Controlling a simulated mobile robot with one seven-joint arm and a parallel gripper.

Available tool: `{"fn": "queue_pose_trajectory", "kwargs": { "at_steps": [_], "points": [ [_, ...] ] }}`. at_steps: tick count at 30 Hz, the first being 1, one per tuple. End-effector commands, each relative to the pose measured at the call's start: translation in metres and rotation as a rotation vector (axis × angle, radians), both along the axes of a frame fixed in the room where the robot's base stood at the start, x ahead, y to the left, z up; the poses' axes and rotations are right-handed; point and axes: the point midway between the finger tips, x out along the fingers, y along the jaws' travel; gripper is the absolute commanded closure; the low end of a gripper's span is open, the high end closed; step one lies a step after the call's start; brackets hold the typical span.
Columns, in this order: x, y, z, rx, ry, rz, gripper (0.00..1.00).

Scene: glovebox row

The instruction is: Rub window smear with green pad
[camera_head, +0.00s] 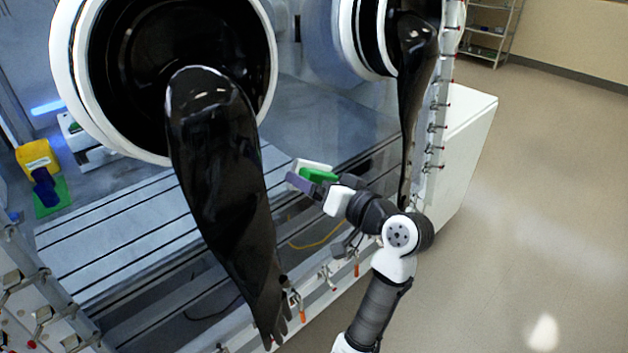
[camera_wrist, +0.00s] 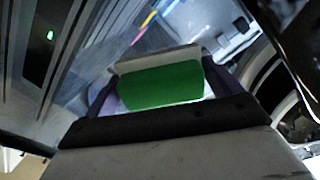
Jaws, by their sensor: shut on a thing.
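The green pad (camera_head: 318,174) is in my gripper (camera_head: 312,178), in the head view between the two hanging black gloves. In the wrist view the green pad (camera_wrist: 160,84) sits between the two dark fingers of my gripper (camera_wrist: 160,92), which is shut on it. A pale grey-white layer shows along the pad's far edge. The glovebox window (camera_head: 320,115) lies behind and around the gripper. I cannot make out a smear on it, and I cannot tell whether the pad touches the glass.
A long black glove (camera_head: 215,160) hangs from the left port, and another (camera_head: 412,90) from the right port, both close to my arm. Inside the box are a yellow-and-blue item (camera_head: 40,165) and a green mat (camera_head: 55,200). Open floor (camera_head: 530,190) lies at right.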

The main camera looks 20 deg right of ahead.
Motion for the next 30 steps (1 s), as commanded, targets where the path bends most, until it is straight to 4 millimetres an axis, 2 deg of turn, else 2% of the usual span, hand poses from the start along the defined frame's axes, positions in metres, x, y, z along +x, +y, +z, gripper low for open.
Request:
{"fn": "queue_pose_trajectory", "kwargs": {
  "at_steps": [7,17,30],
  "points": [
    [-0.003,-0.002,0.001,0.0,-0.001,-0.002,0.33],
    [-0.027,-0.01,0.004,0.0,-0.001,-0.002,0.33],
    [-0.028,-0.01,0.004,0.0,-0.001,-0.001,0.33]
  ]
}}
